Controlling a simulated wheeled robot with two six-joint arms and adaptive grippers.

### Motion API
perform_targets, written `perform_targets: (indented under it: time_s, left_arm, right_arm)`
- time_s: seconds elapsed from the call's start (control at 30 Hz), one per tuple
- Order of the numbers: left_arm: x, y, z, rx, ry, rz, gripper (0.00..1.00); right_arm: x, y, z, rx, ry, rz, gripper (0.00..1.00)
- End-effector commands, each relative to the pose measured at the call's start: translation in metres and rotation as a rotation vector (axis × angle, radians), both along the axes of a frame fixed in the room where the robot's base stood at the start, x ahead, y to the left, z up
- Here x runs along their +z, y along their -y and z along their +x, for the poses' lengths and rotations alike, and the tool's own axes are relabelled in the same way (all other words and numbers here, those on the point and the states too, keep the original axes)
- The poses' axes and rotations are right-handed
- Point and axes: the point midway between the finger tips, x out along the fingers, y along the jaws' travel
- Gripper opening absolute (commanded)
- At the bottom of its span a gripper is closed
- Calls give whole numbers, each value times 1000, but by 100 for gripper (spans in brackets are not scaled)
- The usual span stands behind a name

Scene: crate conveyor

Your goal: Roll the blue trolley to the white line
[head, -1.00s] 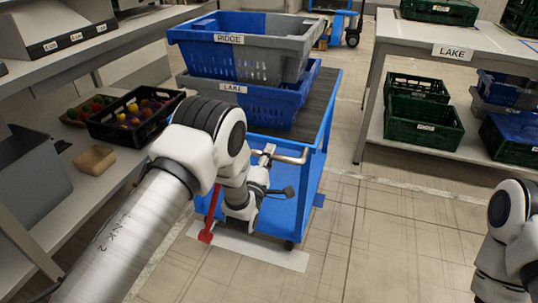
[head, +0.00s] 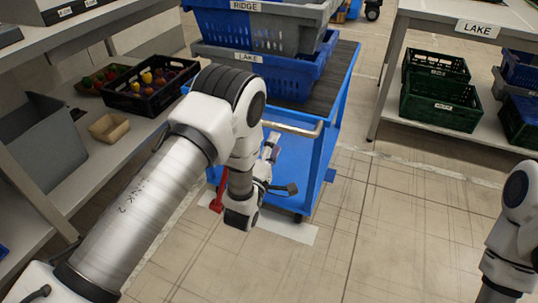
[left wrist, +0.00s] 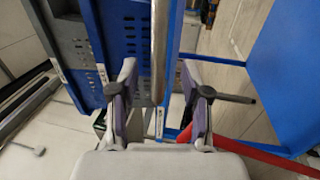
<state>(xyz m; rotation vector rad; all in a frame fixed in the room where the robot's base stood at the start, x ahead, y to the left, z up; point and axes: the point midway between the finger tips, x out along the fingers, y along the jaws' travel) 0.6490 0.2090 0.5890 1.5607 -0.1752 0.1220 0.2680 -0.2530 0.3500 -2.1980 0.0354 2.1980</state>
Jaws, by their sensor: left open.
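The blue trolley (head: 318,170) stands in the middle of the head view, with a metal handle bar (head: 293,128) on its near side. A white line (head: 290,230) lies on the floor at the trolley's near end, partly hidden by my left arm. My left gripper (head: 280,165) is open beside the handle. In the left wrist view, the handle bar (left wrist: 158,40) shows between the spread fingers of my left gripper (left wrist: 158,72); I see no contact. My right arm shows at the right edge, but its gripper is out of view.
Blue and grey crates (head: 262,72) are stacked on the trolley. A red lever (head: 218,195) is low at its near left. A shelf with a black produce crate (head: 150,90) stands left; a table with green crates (head: 440,104) stands right. The floor in front is clear.

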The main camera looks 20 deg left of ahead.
Motion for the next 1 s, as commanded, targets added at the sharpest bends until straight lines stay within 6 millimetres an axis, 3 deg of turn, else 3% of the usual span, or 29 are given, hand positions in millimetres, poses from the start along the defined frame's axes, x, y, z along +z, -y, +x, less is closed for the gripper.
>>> perform_targets:
  time_s: [0.1, 0.27, 1.0]
  left_arm:
    - [-6, -1, -26, -1, -4, 1, 48]
    - [-8, -1, -44, -1, -1, 1, 48]
    - [-9, -1, -45, -1, 0, 0, 48]
  right_arm:
    - [0, 0, 0, 0, 0, 0, 51]
    - [0, 0, 0, 0, 0, 0, 51]
    - [0, 0, 0, 0, 0, 0, 51]
